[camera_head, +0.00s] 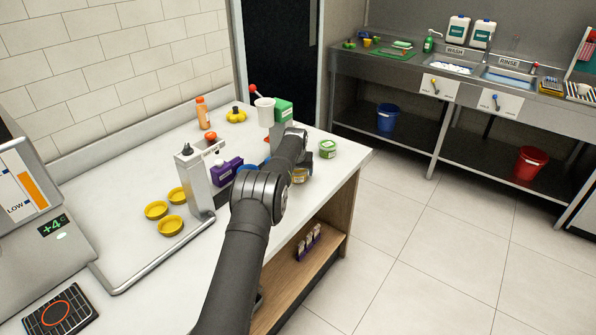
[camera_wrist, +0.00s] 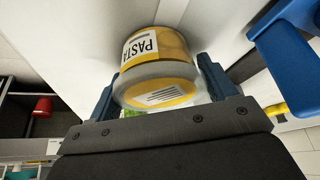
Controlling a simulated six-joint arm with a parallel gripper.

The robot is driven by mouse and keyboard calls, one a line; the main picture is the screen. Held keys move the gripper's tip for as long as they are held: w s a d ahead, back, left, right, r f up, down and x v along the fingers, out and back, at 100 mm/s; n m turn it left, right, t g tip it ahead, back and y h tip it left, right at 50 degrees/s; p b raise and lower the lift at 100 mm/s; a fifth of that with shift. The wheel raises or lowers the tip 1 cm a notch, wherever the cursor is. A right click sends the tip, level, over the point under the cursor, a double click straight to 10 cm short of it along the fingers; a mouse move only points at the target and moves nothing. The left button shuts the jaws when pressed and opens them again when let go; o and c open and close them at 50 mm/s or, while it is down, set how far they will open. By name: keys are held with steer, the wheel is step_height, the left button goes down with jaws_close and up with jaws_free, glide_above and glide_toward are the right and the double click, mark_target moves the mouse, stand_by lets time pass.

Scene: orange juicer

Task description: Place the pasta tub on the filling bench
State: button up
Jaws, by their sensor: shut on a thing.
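The pasta tub (camera_wrist: 157,62) is a round tub with a yellow and white label reading PASTA. In the wrist view it sits between the two fingers of my gripper (camera_wrist: 160,95), which is shut on it. In the head view only a yellow part of the tub (camera_head: 300,177) shows beside my arm, near the bench's right edge. The white bench (camera_head: 240,255) lies around and under my arm. I cannot tell whether the tub touches its top. My gripper is mostly hidden behind my wrist in the head view.
A green-labelled tub (camera_head: 328,149) stands right of my wrist. A purple box (camera_head: 227,172), a grey dispenser (camera_head: 196,180) and yellow dishes (camera_head: 170,225) stand to the left. An orange bottle (camera_head: 203,113) and a juicer with a white cup (camera_head: 265,111) stand behind.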

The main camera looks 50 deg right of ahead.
steer(key=o, duration=1)
steer(key=shift+f, duration=0.1)
steer(key=shift+o, duration=0.2)
steer(key=shift+a+r, duration=0.1)
steer(key=shift+r, duration=0.3)
steer(key=v, duration=1.1)
steer(key=shift+r, duration=0.25)
steer(key=shift+s, duration=0.15)
steer(key=x, duration=1.2)
steer(key=shift+a+f, duration=0.1)
steer(key=shift+f, duration=0.15)
steer(key=shift+r, duration=0.15)
